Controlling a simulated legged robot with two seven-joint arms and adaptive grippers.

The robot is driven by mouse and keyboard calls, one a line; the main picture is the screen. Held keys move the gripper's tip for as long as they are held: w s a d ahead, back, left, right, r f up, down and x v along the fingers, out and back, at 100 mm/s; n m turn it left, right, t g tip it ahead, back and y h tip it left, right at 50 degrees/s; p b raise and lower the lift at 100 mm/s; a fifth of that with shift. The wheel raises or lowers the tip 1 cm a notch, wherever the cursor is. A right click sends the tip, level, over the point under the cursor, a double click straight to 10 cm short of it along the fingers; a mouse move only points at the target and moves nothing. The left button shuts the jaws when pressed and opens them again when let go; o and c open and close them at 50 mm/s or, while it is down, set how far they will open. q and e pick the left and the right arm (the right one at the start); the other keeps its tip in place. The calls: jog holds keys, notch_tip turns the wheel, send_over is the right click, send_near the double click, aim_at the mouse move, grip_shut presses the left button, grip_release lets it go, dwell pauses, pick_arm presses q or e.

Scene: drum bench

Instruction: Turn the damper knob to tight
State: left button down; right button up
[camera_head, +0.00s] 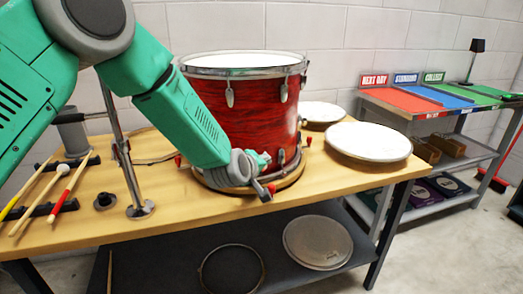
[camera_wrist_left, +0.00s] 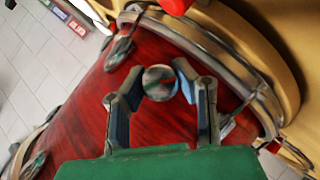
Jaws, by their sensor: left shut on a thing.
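The damper knob (camera_wrist_left: 160,83) is a round, shiny silver knob on the side of the red drum (camera_wrist_left: 85,118), near its hoop. In the left wrist view it sits between the two fingers of my left gripper (camera_wrist_left: 160,76), which is shut on it. In the head view the red drum (camera_head: 247,105) stands upright on the bench, and my left gripper (camera_head: 257,165) is low at its front side. The knob is not clear there, and any tight or loose marking is too small to read. My right gripper is not in view.
The wooden bench (camera_head: 85,225) carries drumsticks (camera_head: 42,197) and a metal stand (camera_head: 125,160) at left. A round drumhead (camera_head: 368,141) lies right of the drum. Hoops rest on the lower shelf (camera_head: 160,262). A rack with coloured trays (camera_head: 400,99) stands at the right.

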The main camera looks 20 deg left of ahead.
pick_arm(q)
jog(key=shift+s+d+f+m+g+y+p, duration=0.15)
jog(key=shift+m+g+y+p, duration=0.2)
jog(key=shift+p, duration=0.6)
jog(key=shift+f, duration=0.15)
jog(key=c, duration=1.5)
grip_release()
jog(key=shift+o, duration=0.2)
jog(key=shift+s+r, duration=0.1)
jog(key=shift+r, duration=0.2)
jog(key=v, duration=1.1)
